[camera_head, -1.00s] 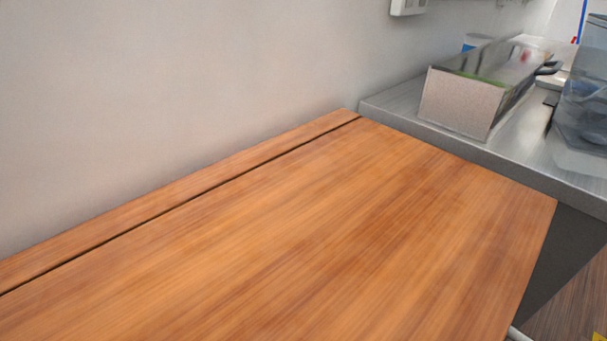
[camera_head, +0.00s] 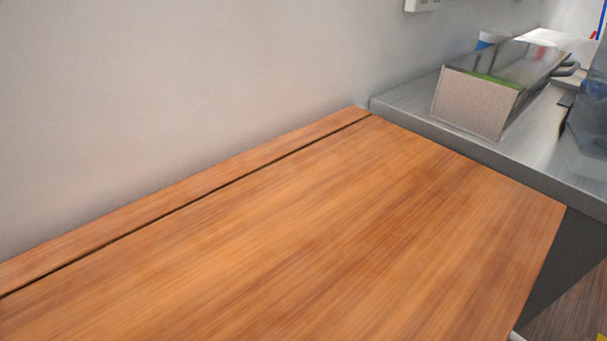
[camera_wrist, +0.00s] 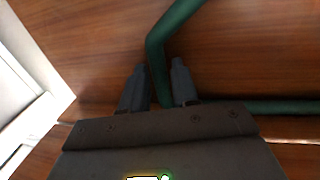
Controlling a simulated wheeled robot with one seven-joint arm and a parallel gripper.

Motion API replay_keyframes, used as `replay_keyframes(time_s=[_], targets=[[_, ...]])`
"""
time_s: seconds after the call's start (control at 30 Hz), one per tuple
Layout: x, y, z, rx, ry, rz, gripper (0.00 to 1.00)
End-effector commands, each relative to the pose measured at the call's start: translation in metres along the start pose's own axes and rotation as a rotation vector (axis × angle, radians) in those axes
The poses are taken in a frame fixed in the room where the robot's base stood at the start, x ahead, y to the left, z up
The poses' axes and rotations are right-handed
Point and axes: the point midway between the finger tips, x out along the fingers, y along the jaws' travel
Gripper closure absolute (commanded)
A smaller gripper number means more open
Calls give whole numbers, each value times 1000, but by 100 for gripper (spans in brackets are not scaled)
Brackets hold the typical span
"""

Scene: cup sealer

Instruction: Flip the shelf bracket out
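The shelf bracket is a dark green bent bar (camera_wrist: 158,62) in the wrist view. It runs down from the top edge, bends, and passes between the two fingers of my gripper (camera_wrist: 158,66) until the gripper body hides it. The fingers stand apart, one on each side of the bar and close to it; I cannot tell whether both touch it. A level green bar (camera_wrist: 270,107) shows at the right, and its link to the bent bar is hidden. The wooden shelf top (camera_head: 330,230) fills much of the head view, where neither bracket nor gripper shows.
Brown wood (camera_wrist: 240,55) lies behind the bracket in the wrist view, with a white framed object (camera_wrist: 30,75) at the left. In the head view, a steel counter (camera_head: 420,105) with a metal box (camera_head: 475,101) adjoins the shelf. A pale wall (camera_head: 170,90) runs behind.

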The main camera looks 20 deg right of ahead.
Motion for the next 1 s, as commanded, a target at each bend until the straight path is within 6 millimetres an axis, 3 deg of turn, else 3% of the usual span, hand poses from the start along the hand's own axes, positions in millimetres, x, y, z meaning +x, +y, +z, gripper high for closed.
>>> replay_keyframes(time_s=[0.1,0.4,1.0], targets=[[0,0,0,0,0,0,71],[0,0,0,0,0,0,99],[-4,0,-1,1,0,8,100]])
